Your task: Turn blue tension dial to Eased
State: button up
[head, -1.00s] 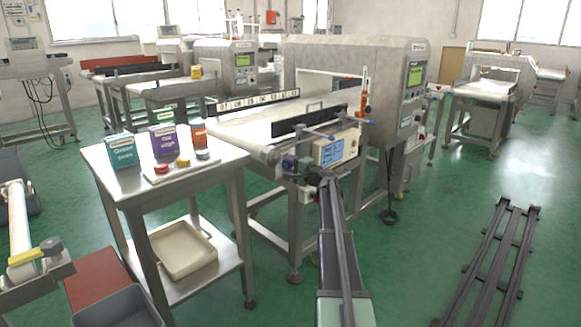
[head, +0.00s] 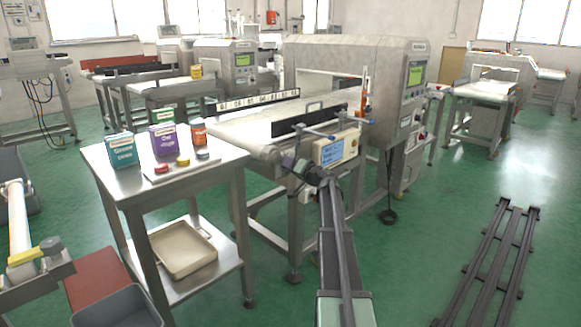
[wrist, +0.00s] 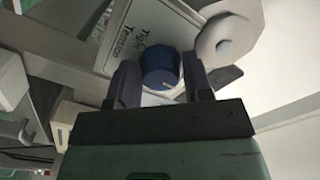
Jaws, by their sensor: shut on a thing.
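The blue tension dial (wrist: 160,72) is a round knob between the two dark fingers of my gripper (wrist: 161,80) in the wrist view. My gripper is shut on it. A pale line shows near the dial's lower right edge. Beside it is a label plate (wrist: 115,38) with the words "Tight" and "Tension". The word "Eased" is not readable in these views. In the head view my gripper (head: 302,168) is at the near end of the conveyor (head: 255,135), and the dial cannot be made out there.
A white roller end (wrist: 225,40) is close to my right finger in the wrist view. A steel table (head: 130,188) with boxes stands left.

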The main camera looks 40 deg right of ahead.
dwell(0.4)
jog(key=o, duration=0.9)
jog(key=s, duration=0.3)
jog(key=s+d, duration=0.1)
jog(key=s, duration=0.6)
jog(key=shift+s+d, duration=0.2)
jog(key=shift+s, duration=0.2)
